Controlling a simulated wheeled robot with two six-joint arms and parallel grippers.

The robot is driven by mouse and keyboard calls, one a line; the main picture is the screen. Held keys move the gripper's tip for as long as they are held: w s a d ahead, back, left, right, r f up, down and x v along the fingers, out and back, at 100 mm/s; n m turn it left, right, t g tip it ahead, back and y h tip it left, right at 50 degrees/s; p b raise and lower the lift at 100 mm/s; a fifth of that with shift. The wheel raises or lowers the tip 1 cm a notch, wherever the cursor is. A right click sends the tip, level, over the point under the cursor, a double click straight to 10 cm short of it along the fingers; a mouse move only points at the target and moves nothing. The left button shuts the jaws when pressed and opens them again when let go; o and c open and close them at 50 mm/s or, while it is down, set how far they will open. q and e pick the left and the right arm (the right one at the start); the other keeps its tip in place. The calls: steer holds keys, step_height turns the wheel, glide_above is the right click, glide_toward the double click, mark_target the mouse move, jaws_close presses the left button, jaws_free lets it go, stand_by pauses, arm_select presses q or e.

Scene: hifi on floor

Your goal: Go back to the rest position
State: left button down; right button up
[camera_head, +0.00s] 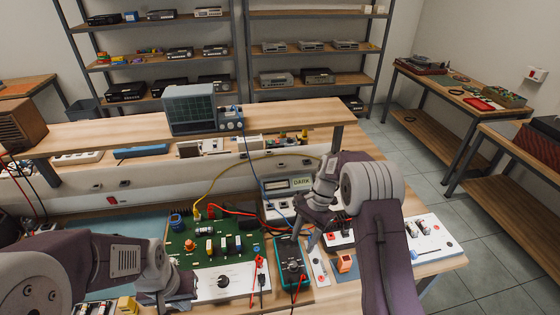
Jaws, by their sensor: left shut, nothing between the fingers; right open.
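My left gripper (182,287) is shut and empty at the lower left, low over the bench near the left side of the green circuit board (172,247). My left arm hides part of the bench behind it. My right gripper (312,236) is open and empty above the bench, between the teal multimeter (291,266) and a white panel with sockets (426,234). My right arm reaches in from the lower right and covers part of that panel. I cannot tell how far above the bench either gripper is.
A raised wooden shelf (100,133) carries an oscilloscope (203,108) behind the bench. A display meter (288,186) stands close behind my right gripper. Yellow and red leads cross the board. An orange block (345,263) lies at the front. Floor is free at right (475,240).

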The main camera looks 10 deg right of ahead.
steer(key=s+a+r+n+t, duration=0.1)
steer(key=s+r, duration=0.2)
steer(key=r, duration=0.5)
steer(key=s+d+f+n+t+h, duration=0.1)
steer(key=s+n, duration=0.3)
steer(key=s, duration=0.2)
steer(key=s+d+f+n+t+h, duration=0.1)
steer(key=s+d+f+n+h, duration=0.1)
steer(key=s+n, duration=0.3)
steer(key=shift+s+d+f+t, duration=0.2)
steer(key=shift+s+d+t, duration=0.15)
steer(key=shift+s, duration=0.8)
